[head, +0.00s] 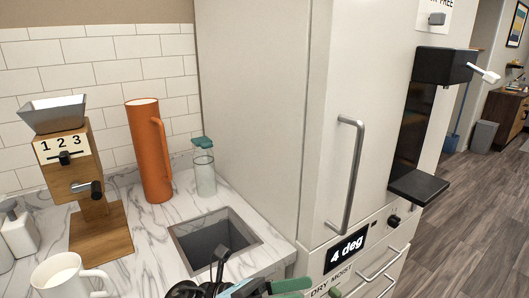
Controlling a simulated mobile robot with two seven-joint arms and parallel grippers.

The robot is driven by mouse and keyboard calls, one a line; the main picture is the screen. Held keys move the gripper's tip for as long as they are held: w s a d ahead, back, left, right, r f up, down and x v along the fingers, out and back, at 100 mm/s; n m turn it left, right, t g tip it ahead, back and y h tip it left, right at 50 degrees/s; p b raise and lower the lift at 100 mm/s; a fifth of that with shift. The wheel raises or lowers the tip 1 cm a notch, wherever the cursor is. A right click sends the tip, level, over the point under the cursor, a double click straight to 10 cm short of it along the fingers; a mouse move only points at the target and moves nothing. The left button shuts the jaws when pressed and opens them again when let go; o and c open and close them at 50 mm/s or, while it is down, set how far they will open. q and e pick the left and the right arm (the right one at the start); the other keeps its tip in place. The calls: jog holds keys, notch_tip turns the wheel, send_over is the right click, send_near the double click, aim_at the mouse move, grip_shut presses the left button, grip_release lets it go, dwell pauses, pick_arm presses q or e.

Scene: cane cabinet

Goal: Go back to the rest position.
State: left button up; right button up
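The task line names no object. In front of me is a tall white fridge (250,110) with a vertical grey handle (347,175), and its door looks shut. A display reading "4 deg" (347,248) sits below the door.
A marble counter (152,235) holds a wooden grinder (82,190), an orange pitcher (146,155), a glass bottle (204,172) and a white mug (62,275). A square sink (210,240) is cut into it. Dark and green-handled items (290,284) crowd the bottom edge. Open wood floor (465,215) lies right.

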pick_arm(q)
jog(key=s+a+f+n+t+y+p, duration=0.1)
jog(key=a+f+n+t+y, duration=0.65)
jog(key=n, duration=0.85)
jog(key=s+a+f+n+t+y+p, duration=0.1)
jog(key=a+f+n+t+y, duration=0.4)
jog(key=f+n+t, duration=0.85)
jog(key=s+a+f+n+g+y, duration=0.2)
jog(key=s+a+f+n+g, duration=0.1)
jog(key=s, duration=0.4)
jog(key=s+a+f+n+g+y+p, duration=0.1)
jog(key=s+a+f+n+g+y, duration=0.2)
jog(key=s+a+f+n, duration=0.2)
jog(key=s+a+f+n+g+y+p, duration=0.1)
jog(key=s+a+f+n+g+y, duration=0.1)
jog(key=s+n, duration=0.5)
jog(key=s+a+f+g, duration=0.1)
jog(key=s+f+g, duration=0.1)
jog(key=s+f, duration=0.1)
jog(key=shift+s+a+n+y, duration=0.35)
jog(key=shift+s+a, duration=0.05)
jog(key=shift+s, duration=0.15)
pick_arm(e)
jog(key=w+r+t, duration=0.1)
jog(key=w+r, duration=0.2)
jog(key=r, duration=0.2)
jog(key=shift+w+d+r, duration=0.25)
jog(key=shift+w, duration=0.15)
pick_arm(q)
jog(key=shift+r, duration=0.1)
